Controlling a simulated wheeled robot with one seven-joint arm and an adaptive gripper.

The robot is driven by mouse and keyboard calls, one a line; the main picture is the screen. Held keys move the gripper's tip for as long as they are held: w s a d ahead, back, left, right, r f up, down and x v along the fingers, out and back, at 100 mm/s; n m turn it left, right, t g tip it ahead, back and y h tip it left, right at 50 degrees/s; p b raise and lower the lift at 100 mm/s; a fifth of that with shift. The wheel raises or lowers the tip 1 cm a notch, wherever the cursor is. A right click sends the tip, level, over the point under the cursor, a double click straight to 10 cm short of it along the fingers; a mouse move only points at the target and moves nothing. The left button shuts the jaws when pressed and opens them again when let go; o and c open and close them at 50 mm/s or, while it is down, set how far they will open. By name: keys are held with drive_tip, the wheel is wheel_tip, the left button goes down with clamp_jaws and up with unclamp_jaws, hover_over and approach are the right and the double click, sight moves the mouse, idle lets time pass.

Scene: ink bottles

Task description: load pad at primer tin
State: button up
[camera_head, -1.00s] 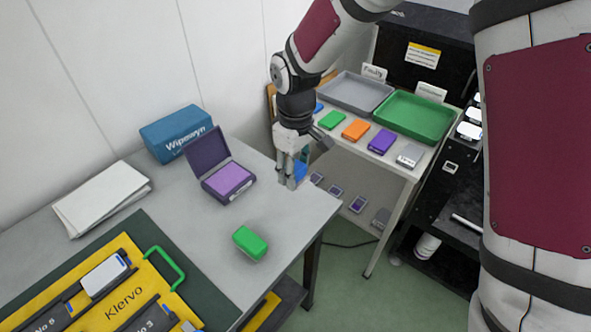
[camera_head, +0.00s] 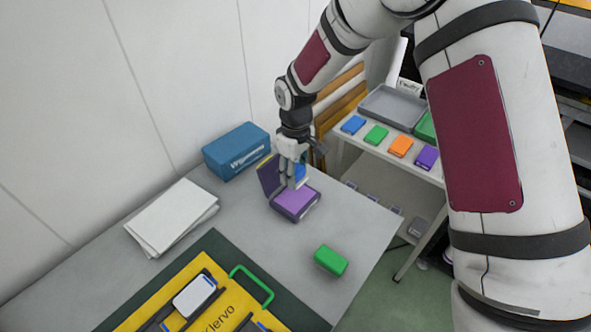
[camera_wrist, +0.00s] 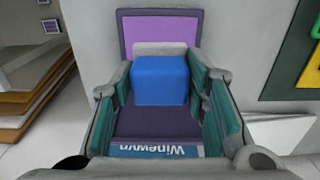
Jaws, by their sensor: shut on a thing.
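My gripper (camera_head: 291,186) is shut on a blue block (camera_wrist: 160,80) with a pale grey end. In the wrist view the block sits between the teal finger pads. It also shows as a small blue patch (camera_head: 301,172) in the head view, partly hidden by the fingers. An open dark purple tin with a lighter purple pad (camera_head: 297,201) lies on the grey table; its raised lid (camera_head: 267,175) stands behind. The gripper is over the tin. The pad (camera_wrist: 160,36) shows beyond the block in the wrist view. I cannot tell if block and tin touch.
A green box (camera_head: 330,260) lies to the front right. A blue labelled box (camera_head: 236,151) and white sheets (camera_head: 171,217) lie left. A yellow case (camera_head: 190,310) on a green mat is in front. A side table holds coloured boxes and trays (camera_head: 390,107).

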drive_tip(key=b, duration=0.1)
hover_over(295, 197)
drive_tip(key=shift+w+f, duration=0.15)
drive_tip(key=shift+f, duration=2.85)
drive_tip(key=shift+f+b, duration=0.4)
drive_tip(key=shift+f, duration=0.2)
drive_tip(key=shift+r+p, duration=0.75)
drive_tip(key=shift+r, duration=2.85)
